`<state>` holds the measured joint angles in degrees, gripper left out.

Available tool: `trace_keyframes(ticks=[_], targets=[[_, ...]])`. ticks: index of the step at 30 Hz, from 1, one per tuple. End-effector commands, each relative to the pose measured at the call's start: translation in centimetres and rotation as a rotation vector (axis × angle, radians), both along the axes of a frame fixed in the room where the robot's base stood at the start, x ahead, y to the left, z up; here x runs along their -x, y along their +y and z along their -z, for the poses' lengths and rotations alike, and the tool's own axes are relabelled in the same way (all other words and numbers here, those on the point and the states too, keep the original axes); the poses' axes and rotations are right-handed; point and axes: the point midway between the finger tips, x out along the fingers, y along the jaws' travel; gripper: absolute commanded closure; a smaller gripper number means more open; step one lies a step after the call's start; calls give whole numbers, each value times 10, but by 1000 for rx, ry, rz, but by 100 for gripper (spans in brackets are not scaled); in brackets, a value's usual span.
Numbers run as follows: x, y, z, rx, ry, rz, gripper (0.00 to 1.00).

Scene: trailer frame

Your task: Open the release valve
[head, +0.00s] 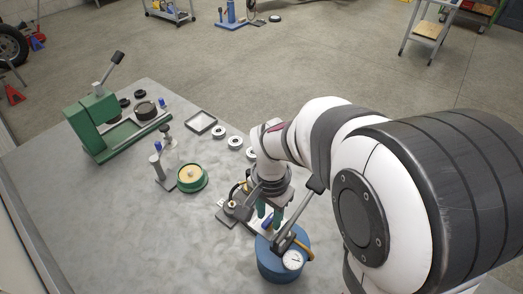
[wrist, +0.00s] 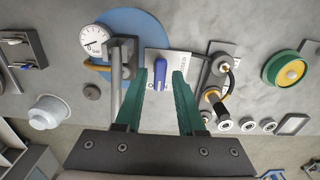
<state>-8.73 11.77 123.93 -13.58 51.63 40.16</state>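The release valve has a blue lever (wrist: 161,74) on a white label plate (wrist: 181,62) beside the round blue base (wrist: 150,28) of a hand pump. My gripper (wrist: 159,76) is open, with its two green fingers pointing toward the lever. In the wrist view the lever shows between the fingertips, with a gap on either side; I cannot tell how far above it they are. In the head view my gripper (head: 268,212) is low over the pump, and the blue lever (head: 267,223) shows by the fingers. The blue pump body (head: 275,268) stands at the bench's front.
A pressure gauge (head: 292,260) and the pump's long grey handle (head: 301,212) stand close to my gripper. A black hose fitting (wrist: 222,66) lies right of the fingers in the wrist view. A green press (head: 95,125), green dish (head: 192,178) and tray (head: 201,122) are farther back.

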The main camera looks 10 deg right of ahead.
Motion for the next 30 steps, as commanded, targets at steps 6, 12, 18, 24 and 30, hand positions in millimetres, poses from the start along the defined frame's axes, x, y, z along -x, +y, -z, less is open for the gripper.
trace_keyframes(ticks=[6, 12, 18, 24, 30], targets=[[0, 0, 0, 0, 0, 0, 51], [-1, 0, -8, 0, -1, -1, 51], [-1, 0, -55, -1, -7, 1, 51], [-1, 0, -115, -1, -7, 0, 51], [-1, 0, -151, 0, -3, 0, 51]])
